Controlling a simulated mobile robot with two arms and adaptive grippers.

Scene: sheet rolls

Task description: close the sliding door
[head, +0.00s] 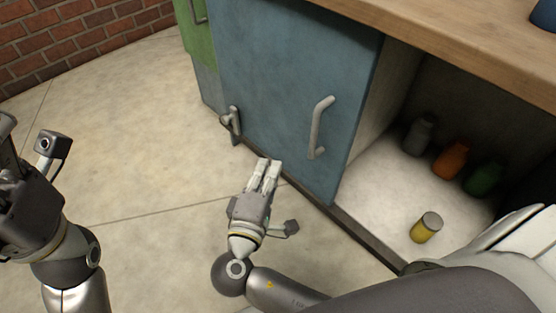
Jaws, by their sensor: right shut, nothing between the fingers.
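The blue sliding door (270,80) covers the left part of the cabinet under a wooden top. The right part of the cabinet is open and its inside shows. A grey bar handle (316,128) stands upright near the door's right edge. A second grey handle (230,124) sits low at the left. My right gripper (269,163) is shut and empty, in front of the lower part of the door and below the bar handle, apart from the handle. My left gripper is only partly in view at the left edge; its fingertips are not in the picture.
Inside the open side stand a yellow jar (426,229), a grey bottle (418,136), an orange bottle (451,158) and a green bottle (484,179). A wooden top (460,40) overhangs the cabinet. A green panel (194,40) is at the far left. The floor at left is clear.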

